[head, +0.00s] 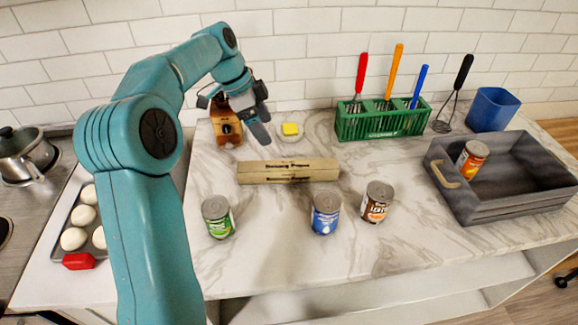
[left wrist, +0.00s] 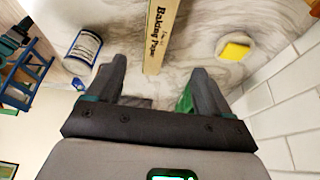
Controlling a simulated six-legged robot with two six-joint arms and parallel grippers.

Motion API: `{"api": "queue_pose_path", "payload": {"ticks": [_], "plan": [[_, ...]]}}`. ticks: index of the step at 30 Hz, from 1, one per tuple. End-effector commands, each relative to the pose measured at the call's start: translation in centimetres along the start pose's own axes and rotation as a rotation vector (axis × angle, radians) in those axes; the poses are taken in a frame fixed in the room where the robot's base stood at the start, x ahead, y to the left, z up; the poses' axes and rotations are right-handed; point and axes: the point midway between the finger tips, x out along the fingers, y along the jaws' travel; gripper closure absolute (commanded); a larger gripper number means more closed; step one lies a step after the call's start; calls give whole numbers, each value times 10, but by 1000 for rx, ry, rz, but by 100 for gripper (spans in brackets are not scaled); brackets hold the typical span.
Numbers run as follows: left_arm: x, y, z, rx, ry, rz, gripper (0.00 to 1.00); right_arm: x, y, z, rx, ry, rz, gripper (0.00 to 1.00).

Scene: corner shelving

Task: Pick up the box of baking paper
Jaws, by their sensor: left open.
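The box of baking paper (head: 288,171) is a long tan carton lying flat on the marble counter, its length running left to right in the head view. It also shows in the left wrist view (left wrist: 162,35), lengthwise beyond the gap between my fingers. My left gripper (head: 258,115) is above the counter, behind the box and toward its left end. Its two fingers are spread apart in the left wrist view (left wrist: 157,85), with nothing held between them. The box is apart from the fingers. My right gripper is not in view.
Green (head: 218,217), blue (head: 325,212) and brown (head: 376,202) cans stand in front of the box. Behind are a wooden item (head: 226,122), a yellow block on a dish (head: 290,130) and a green utensil rack (head: 383,122). A grey crate (head: 500,212) is at right.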

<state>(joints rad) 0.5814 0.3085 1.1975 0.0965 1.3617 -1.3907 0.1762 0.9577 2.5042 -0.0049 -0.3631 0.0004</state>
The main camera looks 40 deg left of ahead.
Motion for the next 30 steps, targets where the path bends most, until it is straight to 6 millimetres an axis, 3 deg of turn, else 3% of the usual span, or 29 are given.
{"api": "queue_pose_path", "payload": {"ticks": [5, 15, 23, 30], "plan": [[12, 5, 1, 4, 0, 3, 19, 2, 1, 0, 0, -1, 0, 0], [88, 10, 0, 4, -1, 4, 19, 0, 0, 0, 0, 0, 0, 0], [113, 9, -1, 4, 0, 1, 19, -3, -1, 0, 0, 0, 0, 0], [149, 12, -2, 3, 0, 3, 19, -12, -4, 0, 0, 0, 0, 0]]}}
